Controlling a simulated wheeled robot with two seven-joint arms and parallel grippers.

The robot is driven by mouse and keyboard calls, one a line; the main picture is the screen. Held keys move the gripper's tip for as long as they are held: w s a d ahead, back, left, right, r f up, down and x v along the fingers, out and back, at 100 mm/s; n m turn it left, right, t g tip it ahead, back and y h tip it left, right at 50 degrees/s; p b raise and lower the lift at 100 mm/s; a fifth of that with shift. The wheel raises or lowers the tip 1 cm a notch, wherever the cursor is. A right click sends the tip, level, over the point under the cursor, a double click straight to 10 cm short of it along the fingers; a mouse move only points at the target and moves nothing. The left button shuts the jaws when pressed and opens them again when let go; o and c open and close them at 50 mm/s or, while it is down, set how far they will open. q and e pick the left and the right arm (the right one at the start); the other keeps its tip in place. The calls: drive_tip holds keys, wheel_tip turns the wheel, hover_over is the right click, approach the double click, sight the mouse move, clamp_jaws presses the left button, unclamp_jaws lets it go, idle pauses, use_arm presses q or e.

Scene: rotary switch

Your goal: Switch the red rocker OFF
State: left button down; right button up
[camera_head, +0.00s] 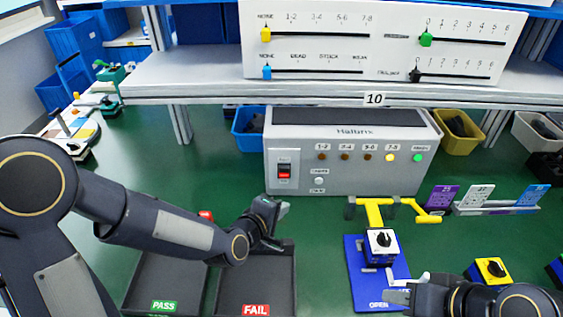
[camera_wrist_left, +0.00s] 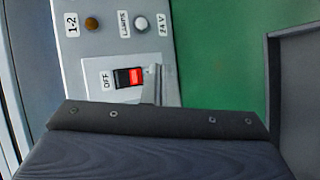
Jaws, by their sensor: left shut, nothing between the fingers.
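The red rocker (camera_head: 284,171) sits in a white plate on the left of the grey tester's front panel. In the left wrist view the rocker (camera_wrist_left: 129,77) shows a black half beside the OFF label (camera_wrist_left: 106,80) and a bright red half away from it. My left gripper (camera_head: 279,208) is shut and empty, below the rocker in the head view. In the left wrist view its fingertips (camera_wrist_left: 158,84) are close to the red half; I cannot tell if they touch. My right gripper (camera_head: 398,292) is at the lower right, by a blue fixture; its jaw state is unclear.
The tester (camera_head: 350,185) stands under a shelf (camera_head: 200,85). Black PASS (camera_head: 165,270) and FAIL (camera_head: 255,270) trays lie below my left arm. A rotary switch (camera_head: 381,245) sits on the blue fixture (camera_head: 362,290). A yellow clamp (camera_head: 430,216) is near it.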

use_arm(q)
drive_tip(key=shift+s+r, duration=0.1)
drive_tip(key=shift+s, duration=0.05)
drive_tip(key=p, duration=0.2)
approach(281, 178)
drive_tip(key=shift+w+d+f, duration=0.1)
drive_tip(key=shift+w+d, duration=0.35)
drive_tip(key=shift+d, duration=0.4)
drive_tip(key=shift+w+d+f, duration=0.1)
drive_tip(key=shift+w+d, duration=0.35)
drive_tip(key=shift+d, duration=0.35)
drive_tip(key=shift+w+d+f, duration=0.1)
drive_tip(key=shift+w+d, duration=0.35)
drive_tip(key=shift+d, duration=0.4)
drive_tip(key=shift+w, duration=0.1)
drive_tip(key=shift+w+r+b, duration=0.1)
drive_tip(key=shift+w+b, duration=0.2)
drive_tip(key=shift+b, duration=0.1)
